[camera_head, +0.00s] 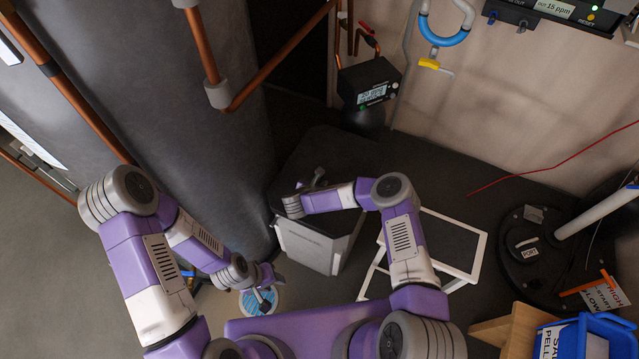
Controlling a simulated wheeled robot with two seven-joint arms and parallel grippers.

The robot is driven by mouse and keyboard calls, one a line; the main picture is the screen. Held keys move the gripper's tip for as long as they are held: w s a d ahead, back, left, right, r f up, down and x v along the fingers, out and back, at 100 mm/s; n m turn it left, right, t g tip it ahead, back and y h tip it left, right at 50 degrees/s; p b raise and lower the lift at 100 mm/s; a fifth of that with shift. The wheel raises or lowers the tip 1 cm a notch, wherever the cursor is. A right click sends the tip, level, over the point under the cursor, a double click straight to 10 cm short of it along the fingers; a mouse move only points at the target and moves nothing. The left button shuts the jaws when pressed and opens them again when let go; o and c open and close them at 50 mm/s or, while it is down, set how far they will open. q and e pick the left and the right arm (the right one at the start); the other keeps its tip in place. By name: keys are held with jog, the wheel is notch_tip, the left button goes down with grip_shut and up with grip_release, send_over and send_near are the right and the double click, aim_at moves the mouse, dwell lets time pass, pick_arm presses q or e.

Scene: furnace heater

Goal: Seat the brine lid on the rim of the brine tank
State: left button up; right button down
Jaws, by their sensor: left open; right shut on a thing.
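The brine tank (308,248) is a pale grey box at the middle of the head view. A dark, flat lid (340,150) lies over its top. I cannot tell whether the lid touches the rim all round or sits slightly above it. My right gripper (312,182) is shut at the lid's upper side, on what looks like its dark handle; the wrist partly hides the grip. My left gripper (266,284) is open and empty, low and left of the tank, above a round blue-and-white striped item (260,301).
A large grey cylinder (215,110) stands close left of the tank, with copper pipes (270,70) in front.

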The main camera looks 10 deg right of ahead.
jog(key=c, duration=0.9)
grip_release()
jog(key=shift+c, duration=0.2)
jog(key=shift+f, duration=0.1)
jog(key=p+v, duration=0.2)
jog(key=v, duration=0.5)
jog(key=shift+s+a+r+p, duration=0.1)
jog(key=shift+r+p, duration=0.2)
jog(key=shift+p, duration=0.05)
jog(key=shift+s, duration=0.1)
